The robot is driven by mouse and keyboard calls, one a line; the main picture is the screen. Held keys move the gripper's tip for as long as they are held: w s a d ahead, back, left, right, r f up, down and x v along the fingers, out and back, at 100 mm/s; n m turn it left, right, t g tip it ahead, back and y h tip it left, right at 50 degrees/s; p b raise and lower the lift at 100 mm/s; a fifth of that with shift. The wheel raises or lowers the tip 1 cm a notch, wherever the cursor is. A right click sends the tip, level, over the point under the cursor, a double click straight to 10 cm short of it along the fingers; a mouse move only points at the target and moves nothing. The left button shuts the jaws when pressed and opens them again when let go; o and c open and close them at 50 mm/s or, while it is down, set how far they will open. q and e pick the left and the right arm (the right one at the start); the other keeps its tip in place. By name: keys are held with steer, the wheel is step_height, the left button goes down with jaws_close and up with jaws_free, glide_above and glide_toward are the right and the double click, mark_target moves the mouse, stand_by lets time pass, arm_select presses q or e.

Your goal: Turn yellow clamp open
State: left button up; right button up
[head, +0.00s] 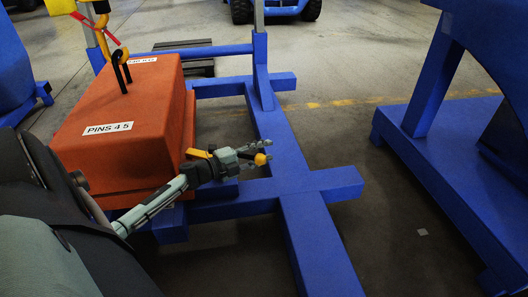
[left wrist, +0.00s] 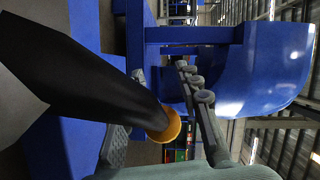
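The yellow clamp shows as a yellow knob (head: 261,159) beside the low right side of the orange block. A second yellow piece (head: 199,153) shows against the block, behind my wrist; I cannot tell if it belongs to the same clamp. My left gripper (head: 274,155) is at the knob, its fingers spread around it. In the left wrist view, a thick black bar with a yellow-orange end (left wrist: 166,128) reaches between the two separated fingers (left wrist: 165,115). Whether a finger touches it is unclear. My right gripper is not in view.
The orange block (head: 125,110), labelled "PINS 4 5", stands on a blue frame (head: 290,175) with a black hook on top. Another blue stand (head: 450,190) is at the right. The floor between the frames (head: 390,240) is free. A blue curved body (left wrist: 275,65) shows in the wrist view.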

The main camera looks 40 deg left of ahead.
mark_target(247, 157)
arm_select(q)
steer(key=v, duration=0.7)
steer(key=shift+s, duration=0.2)
steer(key=shift+c, duration=0.2)
